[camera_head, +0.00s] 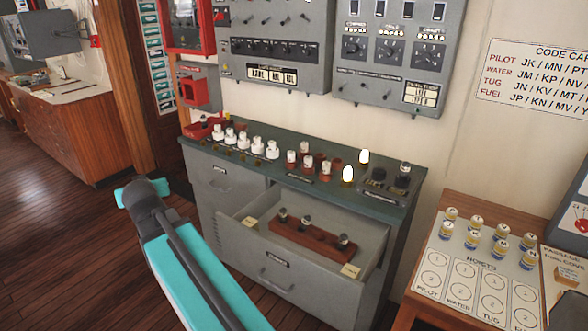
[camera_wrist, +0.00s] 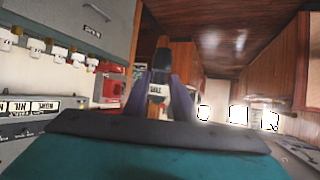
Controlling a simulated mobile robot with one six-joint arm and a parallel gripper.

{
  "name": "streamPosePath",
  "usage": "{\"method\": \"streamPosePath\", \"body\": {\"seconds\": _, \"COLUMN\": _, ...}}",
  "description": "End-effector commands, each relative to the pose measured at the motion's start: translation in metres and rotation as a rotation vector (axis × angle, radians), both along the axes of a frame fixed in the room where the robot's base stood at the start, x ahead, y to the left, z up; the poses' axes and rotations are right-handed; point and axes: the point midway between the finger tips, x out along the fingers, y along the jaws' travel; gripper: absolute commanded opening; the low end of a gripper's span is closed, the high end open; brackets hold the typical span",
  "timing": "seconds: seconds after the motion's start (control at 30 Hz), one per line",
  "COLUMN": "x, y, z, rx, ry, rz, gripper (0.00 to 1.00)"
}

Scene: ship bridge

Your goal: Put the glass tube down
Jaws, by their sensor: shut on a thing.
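My gripper shows in the wrist view (camera_wrist: 158,95), with its jaws shut on the tube (camera_wrist: 157,90). The tube has a pale label band with dark print, a brownish part below it and a dark top end. It stands roughly upright in the picture; the jaws hide its sides. In the head view my teal arm reaches up from the bottom, and its dark end hides the tube. It is over the floor, left of the grey cabinet (camera_head: 225,215) and apart from it.
The cabinet's open drawer (camera_head: 330,290) holds a wooden rack (camera_head: 300,240) with several small tubes. The green cabinet top (camera_head: 235,160) carries white holders (camera_head: 243,142), red-brown holders (camera_head: 307,165), a glowing bulb (camera_head: 348,174) and dark sockets (camera_head: 380,177). A hoist board (camera_head: 470,262) stands right. Floor is clear left.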

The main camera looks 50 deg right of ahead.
Motion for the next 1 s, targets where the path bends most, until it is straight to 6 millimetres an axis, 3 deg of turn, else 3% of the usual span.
{"method": "streamPosePath", "body": {"seconds": 0.1, "x": -0.019, "y": -0.049, "z": -0.004, "rx": -0.003, "ry": -0.002, "rz": -0.123, "gripper": 0.00}}
{"method": "streamPosePath", "body": {"seconds": 0.47, "x": -0.093, "y": -0.184, "z": -0.013, "rx": -0.009, "ry": -0.007, "rz": -0.507, "gripper": 0.00}}
{"method": "streamPosePath", "body": {"seconds": 0.7, "x": -0.159, "y": -0.263, "z": -0.012, "rx": -0.013, "ry": -0.009, "rz": -0.776, "gripper": 0.00}}
{"method": "streamPosePath", "body": {"seconds": 1.0, "x": -0.255, "y": -0.347, "z": -0.003, "rx": -0.021, "ry": -0.011, "rz": -1.121, "gripper": 0.00}}
